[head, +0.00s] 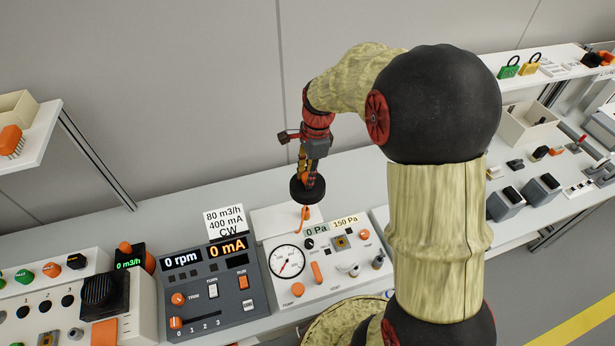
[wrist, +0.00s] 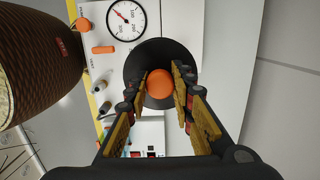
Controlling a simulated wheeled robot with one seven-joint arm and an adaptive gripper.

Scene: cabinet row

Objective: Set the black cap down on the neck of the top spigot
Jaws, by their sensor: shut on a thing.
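The black cap (head: 307,191) is a wide dark disc with an orange knob on top. My gripper (head: 309,178) is shut on the knob and holds the cap above the back of the white gauge panel (head: 340,290). In the wrist view my gripper (wrist: 160,78) has its fingers on both sides of the orange knob (wrist: 160,84), with the black disc spread beneath. A small orange curved piece (head: 305,214) shows just below the cap; I cannot tell what it belongs to. I cannot make out the top spigot's neck for certain; the cap may hide it.
The panel carries a round gauge (head: 287,261), an orange lever (head: 316,272) and small grey fittings (head: 378,262). A dark control unit (head: 215,290) with displays stands left of it. A sign (head: 224,221) stands behind that unit. The grey wall is behind.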

